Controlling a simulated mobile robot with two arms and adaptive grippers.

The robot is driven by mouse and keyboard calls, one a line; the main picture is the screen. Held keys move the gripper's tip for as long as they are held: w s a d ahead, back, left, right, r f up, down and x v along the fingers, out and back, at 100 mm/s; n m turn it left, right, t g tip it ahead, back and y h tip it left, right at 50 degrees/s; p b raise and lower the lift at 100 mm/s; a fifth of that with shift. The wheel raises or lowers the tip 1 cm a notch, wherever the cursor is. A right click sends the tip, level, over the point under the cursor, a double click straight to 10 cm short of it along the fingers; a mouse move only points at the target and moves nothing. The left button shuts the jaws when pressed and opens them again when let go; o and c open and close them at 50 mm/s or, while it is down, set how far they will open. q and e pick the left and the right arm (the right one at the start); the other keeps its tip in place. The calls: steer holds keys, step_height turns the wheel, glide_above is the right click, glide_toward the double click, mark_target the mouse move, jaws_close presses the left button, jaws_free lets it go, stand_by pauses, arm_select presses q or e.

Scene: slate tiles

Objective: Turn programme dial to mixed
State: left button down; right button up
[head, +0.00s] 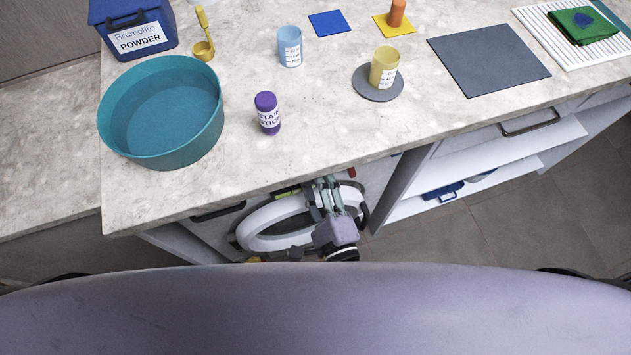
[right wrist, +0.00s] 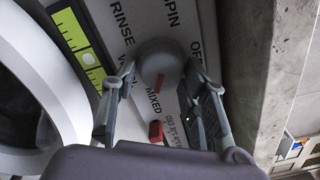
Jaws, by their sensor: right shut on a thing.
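The programme dial (right wrist: 160,58) is a round grey knob on the washing machine's front panel. Its red mark is on its lower side in the right wrist view and points toward the word MIXED (right wrist: 153,103). SPIN, OFF and RINSE are printed around it, and another label is partly hidden by a finger. My right gripper (right wrist: 160,72) is shut on the dial, one finger on each side. In the head view my right gripper (head: 326,190) is at the machine front below the counter edge, and I cannot make out the dial there. My left gripper is not in view.
A red button-like part (right wrist: 156,131) sits close below the dial, between the fingers. The white door ring (right wrist: 62,75) is to the left, with a green scale (right wrist: 82,45) beside it. The counter (head: 330,130) overhangs above, holding a teal basin (head: 165,150) and a purple bottle (head: 267,112).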

stand_by(0.3)
steer(key=o, duration=1.1)
steer(key=shift+o, duration=0.2)
steer(key=v, duration=1.2)
